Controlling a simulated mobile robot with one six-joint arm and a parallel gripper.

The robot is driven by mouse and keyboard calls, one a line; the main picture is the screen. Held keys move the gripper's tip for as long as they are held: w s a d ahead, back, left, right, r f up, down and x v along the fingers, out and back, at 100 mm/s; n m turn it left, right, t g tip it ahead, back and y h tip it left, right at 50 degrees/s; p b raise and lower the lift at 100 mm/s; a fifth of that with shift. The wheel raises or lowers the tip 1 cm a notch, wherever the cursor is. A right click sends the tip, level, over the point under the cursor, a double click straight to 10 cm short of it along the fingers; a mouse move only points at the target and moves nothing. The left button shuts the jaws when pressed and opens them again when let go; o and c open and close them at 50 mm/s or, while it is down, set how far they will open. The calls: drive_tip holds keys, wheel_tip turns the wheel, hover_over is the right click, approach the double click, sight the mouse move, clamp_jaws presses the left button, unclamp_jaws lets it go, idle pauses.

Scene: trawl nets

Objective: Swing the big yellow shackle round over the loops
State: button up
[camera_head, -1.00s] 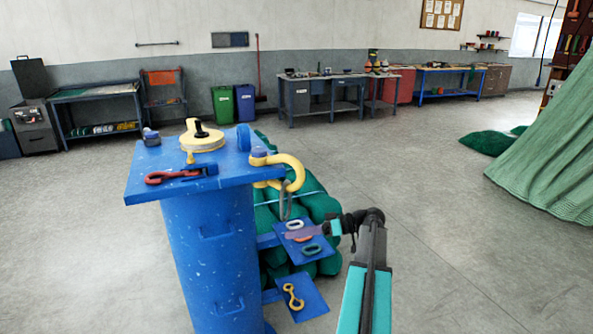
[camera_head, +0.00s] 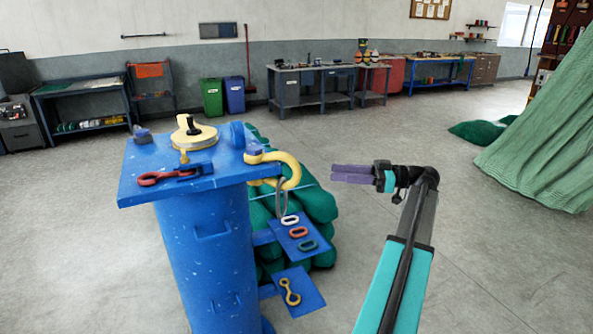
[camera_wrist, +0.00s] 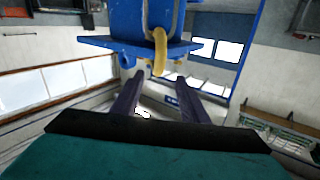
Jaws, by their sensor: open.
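The big yellow shackle (camera_head: 291,168) is attached at the right edge of the blue post's top plate (camera_head: 222,172), its bow curving out to the right. It also shows in the wrist view (camera_wrist: 160,50), beyond my fingertips. A thin grey loop (camera_head: 281,200) hangs below the shackle; I cannot tell how it is fastened.
A red hook (camera_head: 160,178) and a round yellow fitting (camera_head: 193,137) sit on the top plate. A yellow link (camera_head: 290,292) lies on a lower blue shelf. Green bundled net (camera_head: 318,204) is behind the post.

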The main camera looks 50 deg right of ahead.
sight(296, 169)
drive_tip(key=shift+w+a, duration=0.1)
drive_tip(key=p+x, duration=0.4)
drive_tip(key=x, duration=0.9)
drive_tip(key=shift+w+a+f+p, duration=0.1)
drive_tip(key=shift+w+p, duration=0.15)
drive_tip(key=shift+p, duration=0.1)
clamp_jaws()
